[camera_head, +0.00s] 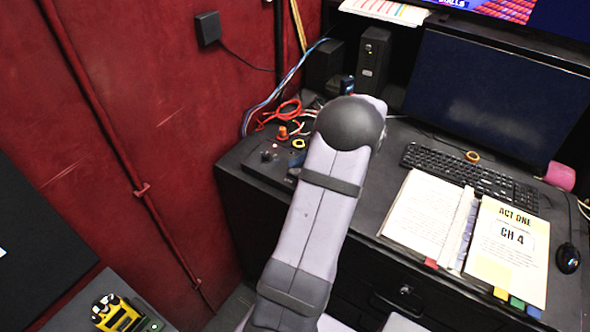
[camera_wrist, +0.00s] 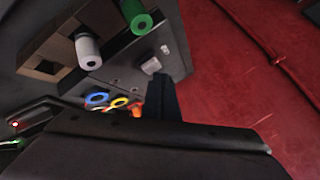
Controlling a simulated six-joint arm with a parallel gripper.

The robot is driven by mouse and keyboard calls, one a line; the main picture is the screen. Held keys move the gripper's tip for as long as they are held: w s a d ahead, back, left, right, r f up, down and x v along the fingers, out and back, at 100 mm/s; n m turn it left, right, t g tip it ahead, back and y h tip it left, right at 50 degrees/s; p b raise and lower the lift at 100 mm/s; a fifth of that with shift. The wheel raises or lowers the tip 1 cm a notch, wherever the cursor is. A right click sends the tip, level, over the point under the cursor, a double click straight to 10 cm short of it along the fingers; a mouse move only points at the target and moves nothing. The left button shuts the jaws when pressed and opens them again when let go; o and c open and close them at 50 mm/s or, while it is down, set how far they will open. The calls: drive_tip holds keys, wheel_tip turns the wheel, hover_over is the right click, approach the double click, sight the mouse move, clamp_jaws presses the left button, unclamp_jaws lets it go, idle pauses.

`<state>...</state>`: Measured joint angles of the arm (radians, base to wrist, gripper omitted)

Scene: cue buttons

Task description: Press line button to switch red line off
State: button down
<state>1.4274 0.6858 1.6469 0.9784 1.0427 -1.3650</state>
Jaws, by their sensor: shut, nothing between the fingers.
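My gripper (camera_wrist: 163,84) shows in the wrist view as a dark finger pointing up, shut and empty, next to a small grey switch (camera_wrist: 151,65) on a dark panel. In the head view my arm hides it. A red light (camera_wrist: 15,124) glows at the left edge of the wrist view, with a green light (camera_wrist: 16,141) just below it. I cannot tell which control is the line button. The panel also bears a white cylinder (camera_wrist: 88,50) and a green cylinder (camera_wrist: 136,17). The head view shows part of a control panel (camera_head: 262,172) left of my arm.
Blue (camera_wrist: 97,99) and yellow (camera_wrist: 120,102) rings lie close to my gripper. In the head view, red cables (camera_head: 285,112) and speakers (camera_head: 373,60) stand behind the panel. A keyboard (camera_head: 470,177), open script (camera_head: 425,212) and monitor (camera_head: 495,95) fill the right. A red wall (camera_head: 130,90) borders the left.

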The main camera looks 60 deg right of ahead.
sight(299, 171)
drive_tip(key=shift+f+b, duration=0.55)
drive_tip(key=shift+b, duration=0.15)
idle(0.6)
drive_tip(key=shift+r, duration=0.1)
idle(0.3)
drive_tip(key=shift+r, duration=0.85)
drive_tip(key=shift+p, duration=0.3)
drive_tip(key=shift+r+p, duration=1)
drive_tip(key=shift+r, duration=1.5)
